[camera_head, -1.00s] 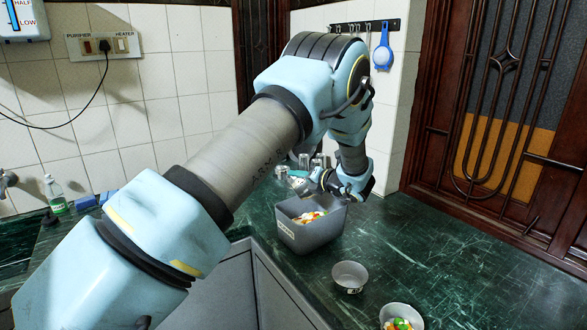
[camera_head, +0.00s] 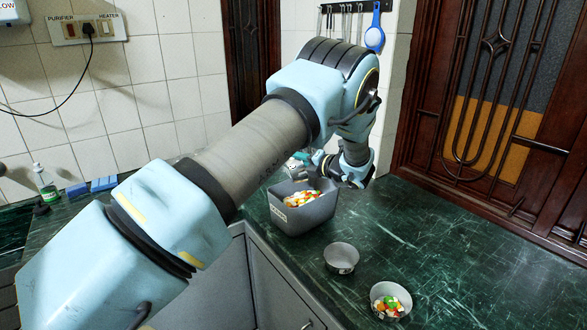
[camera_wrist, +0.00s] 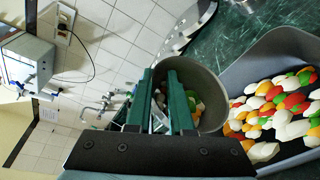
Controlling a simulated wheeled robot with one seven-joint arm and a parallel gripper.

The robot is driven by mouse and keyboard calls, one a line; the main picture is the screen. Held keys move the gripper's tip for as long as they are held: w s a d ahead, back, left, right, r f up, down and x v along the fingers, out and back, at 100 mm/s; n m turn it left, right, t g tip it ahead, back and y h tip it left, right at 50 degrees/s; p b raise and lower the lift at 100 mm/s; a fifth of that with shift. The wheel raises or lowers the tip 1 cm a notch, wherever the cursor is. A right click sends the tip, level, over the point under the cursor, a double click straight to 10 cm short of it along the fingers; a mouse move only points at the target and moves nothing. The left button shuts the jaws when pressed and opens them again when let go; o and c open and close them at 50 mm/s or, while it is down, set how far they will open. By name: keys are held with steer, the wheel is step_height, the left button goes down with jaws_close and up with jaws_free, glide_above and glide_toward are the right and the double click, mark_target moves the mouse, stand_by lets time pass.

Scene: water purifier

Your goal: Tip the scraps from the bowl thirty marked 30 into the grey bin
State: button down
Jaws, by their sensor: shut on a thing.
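My gripper (camera_wrist: 173,72) is shut on a grey metal bowl (camera_wrist: 209,88), its fingers at the bowl's wall in the wrist view. Some coloured scraps show inside this bowl, partly behind the fingers. No number on it can be read. The grey bin (camera_wrist: 236,75) is right beside the held bowl and holds a heap of white, orange, red and green scraps (camera_wrist: 275,110). In the head view the bin (camera_head: 306,218) stands on the counter with a small label on its front. My gripper (camera_head: 326,168) is at its far side there, and the held bowl is mostly hidden.
An empty metal bowl (camera_head: 341,257) and another bowl with scraps (camera_head: 390,300) stand on the green counter (camera_head: 440,245), nearer than the bin. The counter's right side is clear. A bottle (camera_head: 45,182) and blue blocks (camera_head: 90,187) are at the left. Tiled walls stand behind.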

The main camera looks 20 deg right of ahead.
steer(key=shift+r, duration=0.45)
steer(key=shift+r, duration=2.05)
steer(key=shift+s, duration=0.1)
